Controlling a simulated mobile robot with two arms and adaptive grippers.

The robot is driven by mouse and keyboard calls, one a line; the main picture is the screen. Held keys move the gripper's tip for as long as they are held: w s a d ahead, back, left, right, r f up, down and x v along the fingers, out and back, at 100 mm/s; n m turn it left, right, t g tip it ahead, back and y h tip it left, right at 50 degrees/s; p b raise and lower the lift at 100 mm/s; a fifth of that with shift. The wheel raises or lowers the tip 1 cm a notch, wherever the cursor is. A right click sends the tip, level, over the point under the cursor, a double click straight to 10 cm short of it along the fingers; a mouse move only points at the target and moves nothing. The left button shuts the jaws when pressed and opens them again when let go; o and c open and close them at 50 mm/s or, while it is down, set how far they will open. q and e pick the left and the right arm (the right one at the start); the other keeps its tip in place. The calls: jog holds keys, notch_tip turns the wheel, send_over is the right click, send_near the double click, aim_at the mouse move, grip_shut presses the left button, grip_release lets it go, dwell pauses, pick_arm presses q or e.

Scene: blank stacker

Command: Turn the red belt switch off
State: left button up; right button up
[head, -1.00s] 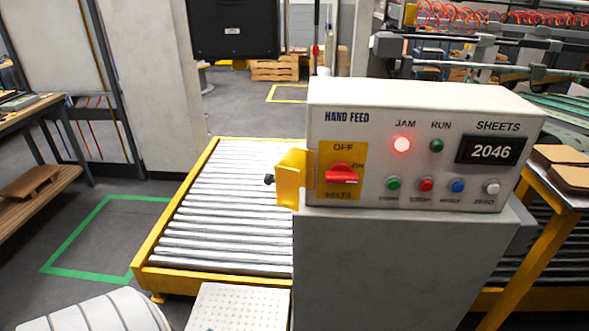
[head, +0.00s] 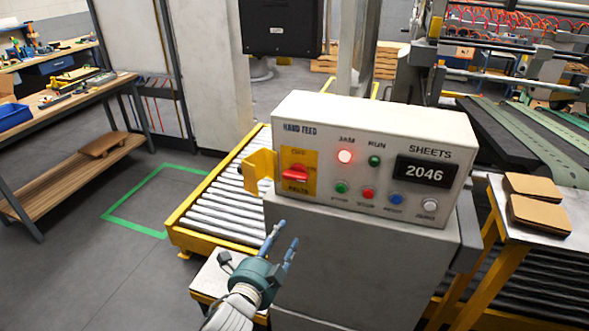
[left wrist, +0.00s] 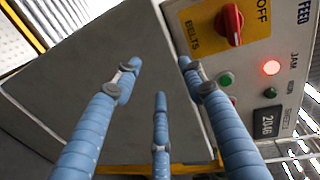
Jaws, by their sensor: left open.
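The red belt switch (head: 297,174) is a rotary knob on a yellow plate (head: 298,155) at the left of the white HAND FEED box. Its handle lies about sideways, toward the ON mark; OFF is printed above and BELTS below. It also shows in the left wrist view (left wrist: 232,24), at the upper right. My left gripper (head: 288,234) is open and empty, below the switch and in front of the grey pedestal, apart from the knob. Its blue fingers (left wrist: 160,76) are spread in the left wrist view, with nothing between them. My right gripper is not in view.
A yellow bracket (head: 259,171) juts from the box's left side beside the switch. A lit red JAM lamp (head: 345,156), several push buttons and a 2046 display (head: 426,171) share the panel. A roller conveyor (head: 213,204) stands behind at left; cardboard (head: 540,216) lies at right.

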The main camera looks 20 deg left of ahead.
pick_arm(q)
jog(key=m+t, duration=0.2)
send_near(294, 181)
jog(key=w+p, duration=0.1)
jog(key=w, duration=0.3)
jog(key=w+p, duration=0.2)
jog(key=w, duration=0.2)
jog(key=shift+w+d+r, duration=0.1)
jog(key=shift+d+r, duration=0.05)
jog(key=shift+w+n, duration=0.3)
jog(key=shift+w, duration=0.3)
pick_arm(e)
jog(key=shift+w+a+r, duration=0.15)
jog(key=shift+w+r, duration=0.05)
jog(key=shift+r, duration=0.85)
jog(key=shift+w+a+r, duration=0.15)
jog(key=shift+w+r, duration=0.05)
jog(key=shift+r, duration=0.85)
